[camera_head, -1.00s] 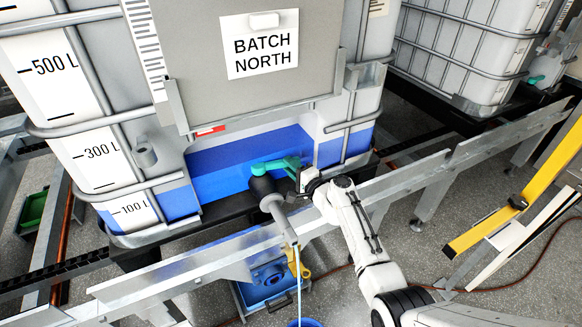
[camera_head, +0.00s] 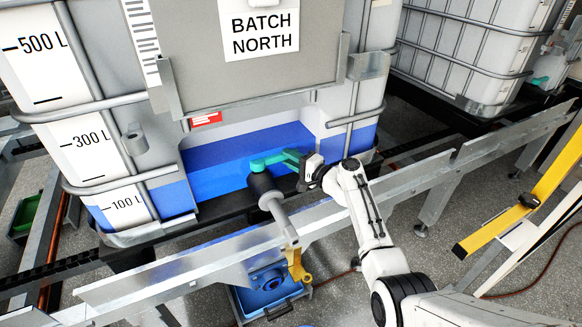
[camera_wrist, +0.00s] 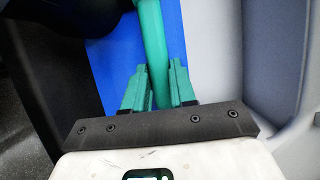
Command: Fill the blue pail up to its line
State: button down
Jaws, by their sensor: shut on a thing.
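My gripper (camera_head: 312,172) is shut on the teal valve handle (camera_head: 275,160) at the foot of the tank marked BATCH NORTH. In the wrist view the handle (camera_wrist: 153,45) runs between my two teal fingers (camera_wrist: 158,88). The dark valve body (camera_head: 262,185) leads into a grey spout (camera_head: 283,222) pointing down toward me. No stream shows below the spout now.
The tank (camera_head: 95,150) holds blue liquid above its 100 L mark. A yellow post (camera_head: 520,195) stands at right.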

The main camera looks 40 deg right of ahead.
dwell(0.3)
jog(key=c, duration=0.9)
grip_release()
jog(key=shift+w, duration=0.1)
jog(key=s, duration=0.3)
jog(key=s+d, duration=0.1)
jog(key=s, duration=0.6)
jog(key=shift+s+d, duration=0.2)
jog(key=shift+s, duration=0.2)
jog(key=shift+f, duration=0.1)
